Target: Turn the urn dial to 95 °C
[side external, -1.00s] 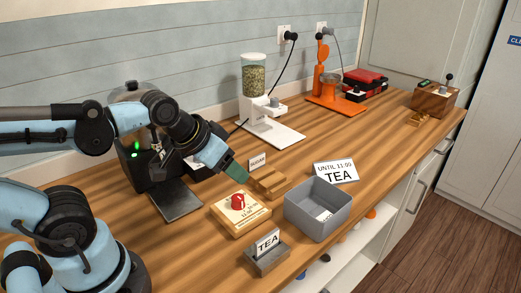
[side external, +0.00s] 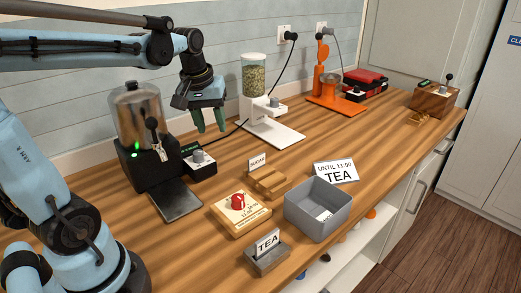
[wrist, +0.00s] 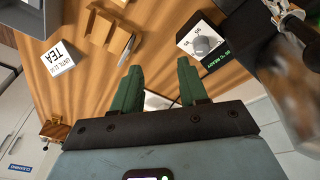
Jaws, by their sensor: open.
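The steel urn (side external: 137,112) stands on its black base at the left back of the counter. Beside it is a small black control box with a grey dial (side external: 198,156) on a white face. In the wrist view the dial (wrist: 203,45) is near the top right, with green display text on the box's edge, too small to read surely. I cannot tell the dial's exact setting. My gripper (side external: 210,127) is open and empty, its green fingers pointing down, above and behind the box. In the wrist view my gripper (wrist: 158,72) is apart from the dial.
A white grain dispenser (side external: 255,95) stands right of my gripper, its cable running nearby. An orange machine (side external: 330,90) is farther back.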

